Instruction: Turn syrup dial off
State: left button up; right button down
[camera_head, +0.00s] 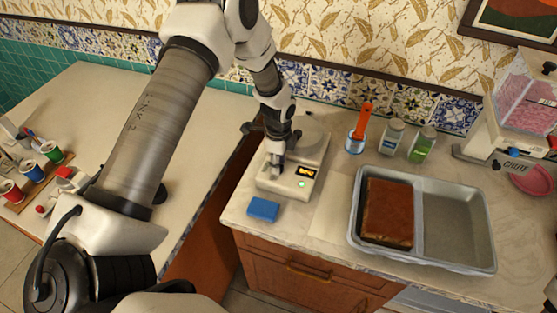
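A pale countertop device (309,153) with a round plate on top stands on the right counter. Its front has a small lit orange display (306,171) and a green light (301,184). No dial shows clearly; the spot left of the display is covered by my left gripper. My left gripper (277,170) points down at the front left of this device, at or just above its surface. Its fingers are small and close together, and I cannot tell whether they hold anything. My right gripper is not in view.
A blue block (263,209) lies in front of the device. To the right are a blue-and-white cup with an orange-handled tool (356,140), two jars (392,137), a grey two-part tray (458,265) with a brown slab (388,212), and a pink-filled dispenser (527,95). A gap separates the two counters.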

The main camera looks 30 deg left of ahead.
pick_arm(q)
jog(key=shift+s+r, duration=0.1)
jog(key=shift+s, duration=0.05)
grip_shut()
jog(key=shift+n, duration=0.3)
jog(key=n, duration=0.8)
jog(key=shift+n, duration=0.4)
jog(key=n+p, duration=0.1)
jog(key=n, duration=0.3)
jog(key=shift+s, duration=0.1)
jog(key=shift+n+p, duration=0.45)
jog(key=shift+n, duration=1.95)
